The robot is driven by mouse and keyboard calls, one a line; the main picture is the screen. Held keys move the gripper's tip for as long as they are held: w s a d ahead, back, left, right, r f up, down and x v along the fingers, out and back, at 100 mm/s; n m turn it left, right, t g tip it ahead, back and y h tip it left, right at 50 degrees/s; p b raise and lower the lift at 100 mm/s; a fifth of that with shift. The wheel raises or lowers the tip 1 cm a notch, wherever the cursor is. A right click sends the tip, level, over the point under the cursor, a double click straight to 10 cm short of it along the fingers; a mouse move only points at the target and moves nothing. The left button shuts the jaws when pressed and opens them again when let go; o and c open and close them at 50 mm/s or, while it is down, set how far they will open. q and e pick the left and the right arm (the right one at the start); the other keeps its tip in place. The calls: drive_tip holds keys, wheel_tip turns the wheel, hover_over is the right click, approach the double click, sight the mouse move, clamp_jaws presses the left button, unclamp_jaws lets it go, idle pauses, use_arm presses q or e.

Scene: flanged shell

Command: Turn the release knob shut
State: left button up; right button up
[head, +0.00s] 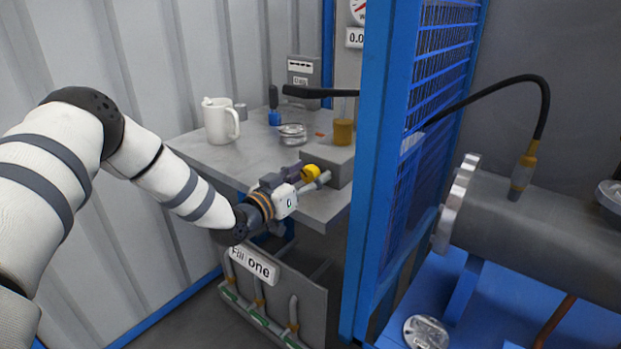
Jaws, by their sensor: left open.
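A yellow knob (311,172), which looks like the release knob, sits at the front left of a grey block (341,168) on the grey bench (222,154). My left gripper (309,179) reaches in from the left, open, with its fingertips right at the yellow knob. I cannot tell whether the fingers touch it, and they hide part of the knob and block. My right gripper is not in view.
A white mug (220,121) and a glass dish (293,133) stand on the bench. A blue post (372,170) and mesh guard (440,60) bound the right side.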

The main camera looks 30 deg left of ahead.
use_arm(q)
drive_tip(key=shift+w, duration=0.15)
drive_tip(key=c, duration=1.2)
drive_tip(key=shift+o, duration=0.2)
drive_tip(key=shift+r, duration=0.1)
